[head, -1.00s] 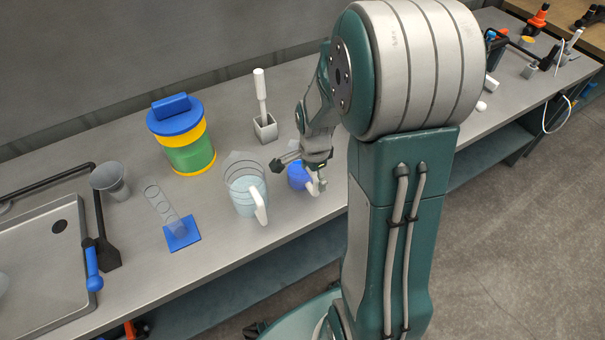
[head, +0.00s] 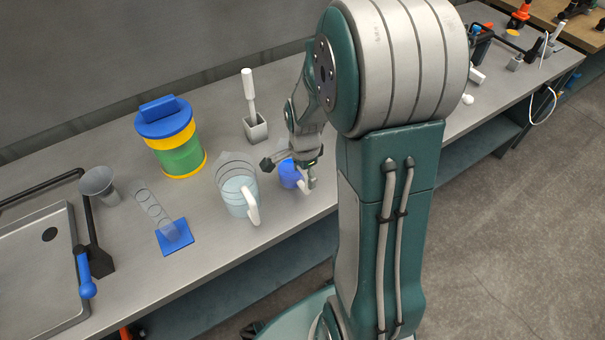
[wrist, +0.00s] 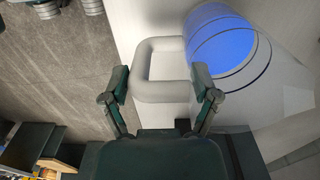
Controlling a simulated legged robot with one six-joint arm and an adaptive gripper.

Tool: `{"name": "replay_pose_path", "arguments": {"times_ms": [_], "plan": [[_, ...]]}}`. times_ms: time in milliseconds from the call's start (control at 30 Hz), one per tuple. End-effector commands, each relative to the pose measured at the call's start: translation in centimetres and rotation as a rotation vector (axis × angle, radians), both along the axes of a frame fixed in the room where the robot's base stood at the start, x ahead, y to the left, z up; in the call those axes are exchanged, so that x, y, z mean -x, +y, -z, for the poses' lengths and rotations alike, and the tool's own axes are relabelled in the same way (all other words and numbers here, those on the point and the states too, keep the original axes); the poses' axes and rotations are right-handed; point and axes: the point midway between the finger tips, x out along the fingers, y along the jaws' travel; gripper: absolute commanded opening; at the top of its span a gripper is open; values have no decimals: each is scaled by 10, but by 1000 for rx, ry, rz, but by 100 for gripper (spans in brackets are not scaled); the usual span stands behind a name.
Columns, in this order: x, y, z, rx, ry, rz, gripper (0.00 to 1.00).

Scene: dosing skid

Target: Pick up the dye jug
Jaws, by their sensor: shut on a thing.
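The dye jug (head: 289,176) is a small clear jug with blue liquid and a white handle. It stands on the grey bench, and my gripper (head: 300,166) is at its handle side and partly covers it. In the wrist view the jug (wrist: 222,45) is at the upper right with its blue inside showing. My gripper (wrist: 160,80) has one finger on each side of the pale looped handle (wrist: 160,95) and is shut on it. The jug's base is hidden in the wrist view, and I see no clear gap beneath it in the head view.
A larger jug of pale liquid (head: 239,190) stands close on the left. A white-handled tool in a grey holder (head: 256,128) is behind. Further left are a blue-lidded canister (head: 178,145), a clear cylinder on a blue base (head: 174,237), a grey cup (head: 98,183) and a sink (head: 35,285).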

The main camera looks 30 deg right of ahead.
Motion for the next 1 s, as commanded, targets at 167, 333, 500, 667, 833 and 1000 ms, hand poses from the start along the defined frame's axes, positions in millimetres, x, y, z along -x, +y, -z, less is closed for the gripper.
{"name": "replay_pose_path", "arguments": {"times_ms": [167,333,500,667,833,1000], "plan": [[-1,0,-14,2,-5,0,17],[-1,0,-32,2,-6,0,17],[-1,0,-50,2,-6,0,17],[-1,0,-66,2,-5,0,17],[-1,0,-80,2,-5,0,17],[-1,0,-89,1,-4,0,17]]}}
